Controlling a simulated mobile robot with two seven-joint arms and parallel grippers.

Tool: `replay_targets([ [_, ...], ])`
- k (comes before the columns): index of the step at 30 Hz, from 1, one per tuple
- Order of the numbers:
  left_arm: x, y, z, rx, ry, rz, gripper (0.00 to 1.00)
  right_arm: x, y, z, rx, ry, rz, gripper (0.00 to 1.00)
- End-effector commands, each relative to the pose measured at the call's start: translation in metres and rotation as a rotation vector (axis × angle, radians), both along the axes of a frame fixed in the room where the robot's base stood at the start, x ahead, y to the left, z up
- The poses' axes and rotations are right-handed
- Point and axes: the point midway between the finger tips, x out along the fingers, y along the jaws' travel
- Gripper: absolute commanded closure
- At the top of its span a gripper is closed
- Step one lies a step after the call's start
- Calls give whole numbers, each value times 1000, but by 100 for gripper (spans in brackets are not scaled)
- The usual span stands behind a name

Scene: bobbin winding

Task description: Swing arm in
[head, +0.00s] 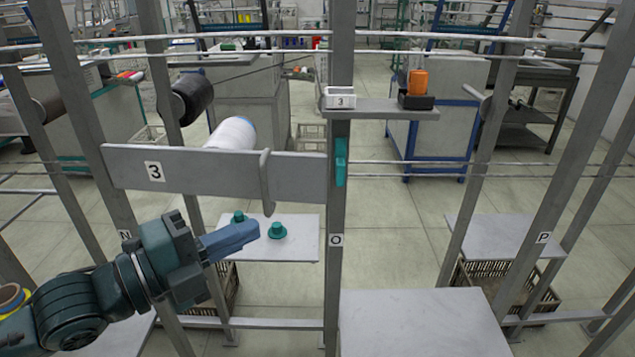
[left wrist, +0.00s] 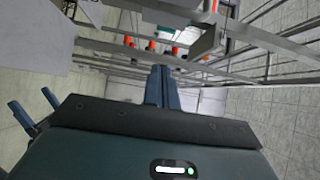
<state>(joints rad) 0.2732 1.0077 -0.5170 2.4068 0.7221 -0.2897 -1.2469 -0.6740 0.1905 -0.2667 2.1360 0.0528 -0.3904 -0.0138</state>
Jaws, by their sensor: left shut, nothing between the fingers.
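A grey plate (head: 200,172) marked 3 spans between the posts at left centre, with a white thread package (head: 232,134) behind its top edge. A grey upright arm-like piece (head: 266,185) stands at the plate's front; I cannot tell for sure that it is the swing arm. My left gripper (head: 252,230) is shut and empty, below the plate, its tips pointing right. Its closed fingers also show in the left wrist view (left wrist: 161,85). The tips look apart from the upright piece.
A small shelf (head: 305,245) behind the fingers carries two teal knobs (head: 278,230). Post O (head: 335,270) stands to the right, with a teal handle (head: 341,162) on it. A bracket (head: 385,107) holds an orange item (head: 418,83). Posts and horizontal rails hem in the space.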

Motion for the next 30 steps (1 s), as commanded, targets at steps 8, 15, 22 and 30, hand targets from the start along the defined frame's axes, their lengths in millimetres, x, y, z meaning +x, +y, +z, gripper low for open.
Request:
replay_targets([
  [8,23,-27,4,-11,0,0,100,-2,2,8,-8,4,3,14],
  [15,49,-62,4,-10,1,-2,100,-3,-1,12,-23,14,-1,14],
  [22,82,-78,2,-1,0,3,100,-1,-7,11,-32,28,-20,14],
  [30,101,-80,1,-3,2,1,100,0,-8,10,-32,32,-24,14],
])
